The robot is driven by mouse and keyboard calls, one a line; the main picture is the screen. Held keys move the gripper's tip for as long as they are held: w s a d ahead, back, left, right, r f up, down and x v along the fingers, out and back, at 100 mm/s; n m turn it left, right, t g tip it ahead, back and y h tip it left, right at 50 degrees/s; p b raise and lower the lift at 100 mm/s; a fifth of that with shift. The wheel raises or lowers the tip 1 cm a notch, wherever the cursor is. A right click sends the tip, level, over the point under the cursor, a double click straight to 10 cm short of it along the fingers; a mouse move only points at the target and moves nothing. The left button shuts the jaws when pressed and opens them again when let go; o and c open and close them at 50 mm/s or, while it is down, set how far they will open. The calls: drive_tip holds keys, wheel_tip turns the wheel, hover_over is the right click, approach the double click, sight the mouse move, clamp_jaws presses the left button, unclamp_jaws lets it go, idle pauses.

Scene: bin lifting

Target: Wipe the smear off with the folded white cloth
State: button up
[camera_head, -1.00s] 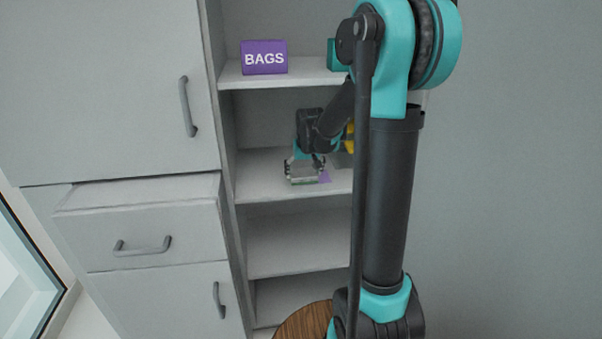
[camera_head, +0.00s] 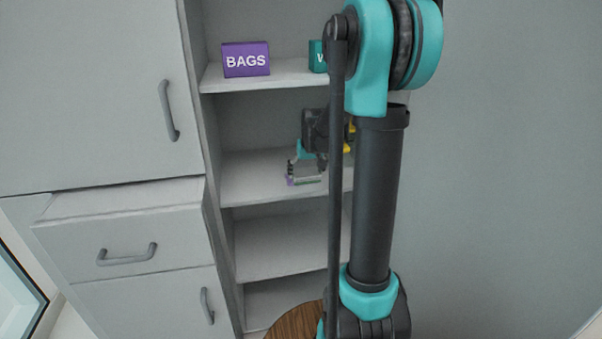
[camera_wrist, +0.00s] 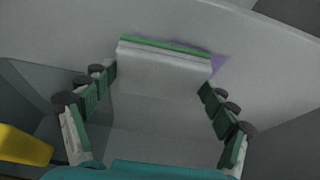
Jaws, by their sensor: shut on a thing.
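The folded white cloth (camera_head: 307,173) with a green stripe is in my gripper (camera_head: 305,168), over the middle shelf of the open cabinet. In the wrist view the cloth (camera_wrist: 163,68) spans between the fingertips of my gripper (camera_wrist: 160,82), which are shut on its two ends. The cloth lies at the shelf surface; I cannot tell how firmly it touches. A purple smear (camera_head: 290,181) shows at the cloth's left end in the head view. In the wrist view the smear (camera_wrist: 218,65) shows beyond the cloth's right end. The rest of it may be hidden under the cloth.
A purple BAGS box (camera_head: 246,60) and a partly hidden teal box (camera_head: 318,57) stand on the shelf above. A yellow object (camera_wrist: 24,146) is close beside my gripper. A drawer (camera_head: 125,240) sticks out at left. A round wooden top (camera_head: 296,322) is below.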

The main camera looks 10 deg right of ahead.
sight(315, 168)
drive_tip(key=shift+d, duration=2)
drive_tip(key=shift+a, duration=0.15)
drive_tip(key=shift+c, duration=0.5)
drive_tip(key=shift+a+r, duration=0.1)
drive_tip(key=shift+a, duration=5.45)
drive_tip(key=shift+w, duration=0.95)
drive_tip(key=shift+d+f, duration=0.2)
drive_tip(key=shift+d, duration=1.85)
drive_tip(key=shift+d+r, duration=0.1)
drive_tip(key=shift+d, duration=3.55)
drive_tip(key=shift+a, duration=0.1)
